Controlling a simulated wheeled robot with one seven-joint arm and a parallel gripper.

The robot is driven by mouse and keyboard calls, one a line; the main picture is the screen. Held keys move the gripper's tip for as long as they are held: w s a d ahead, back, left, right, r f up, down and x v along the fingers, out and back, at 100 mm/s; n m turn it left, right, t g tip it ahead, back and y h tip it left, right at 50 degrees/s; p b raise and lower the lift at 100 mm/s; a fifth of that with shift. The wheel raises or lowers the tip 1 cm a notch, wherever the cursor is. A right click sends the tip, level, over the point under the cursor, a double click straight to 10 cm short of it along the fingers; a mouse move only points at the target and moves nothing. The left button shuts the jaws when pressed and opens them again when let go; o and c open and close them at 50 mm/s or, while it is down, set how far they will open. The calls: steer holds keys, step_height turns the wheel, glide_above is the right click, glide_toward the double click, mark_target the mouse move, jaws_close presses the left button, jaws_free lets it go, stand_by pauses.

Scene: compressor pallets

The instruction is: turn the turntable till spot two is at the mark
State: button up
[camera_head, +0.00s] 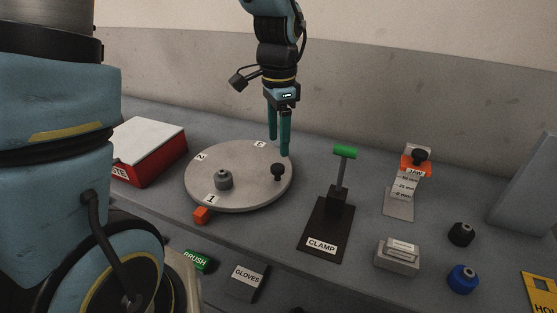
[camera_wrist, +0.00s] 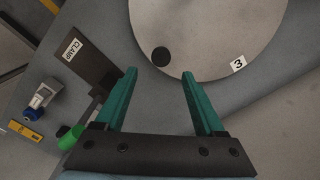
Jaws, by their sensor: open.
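The round grey turntable (camera_head: 240,194) lies on the bench, with labels 1 (camera_head: 211,199), 2 (camera_head: 200,157) and 3 (camera_head: 260,144) near its rim. An orange block (camera_head: 203,215), likely the mark, sits at the front rim, closest to label 1. A grey cylindrical part (camera_head: 223,180) stands on the turntable near label 1. A black knob (camera_head: 278,171) stands at the right rim. My gripper (camera_head: 279,146) is open and empty, pointing down by the far right rim. In the wrist view, the knob (camera_wrist: 160,56) shows just beyond the fingertips (camera_wrist: 159,75), with label 3 (camera_wrist: 238,64) to the right.
The black clamp (camera_head: 322,225) with its upright green handle (camera_head: 345,152) stands right of the turntable. A red box (camera_head: 165,164) is at left. A gauge stand (camera_head: 398,206), black knob (camera_head: 461,234) and blue knob (camera_head: 462,278) are farther right.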

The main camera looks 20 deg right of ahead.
mark_target(278, 166)
step_height(278, 166, down, 7)
steer(key=shift+f+p, duration=0.1)
steer(key=shift+p, duration=0.35)
steer(key=shift+c, duration=0.3)
steer(key=shift+w, duration=0.1)
jaws_close()
stand_by(0.8)
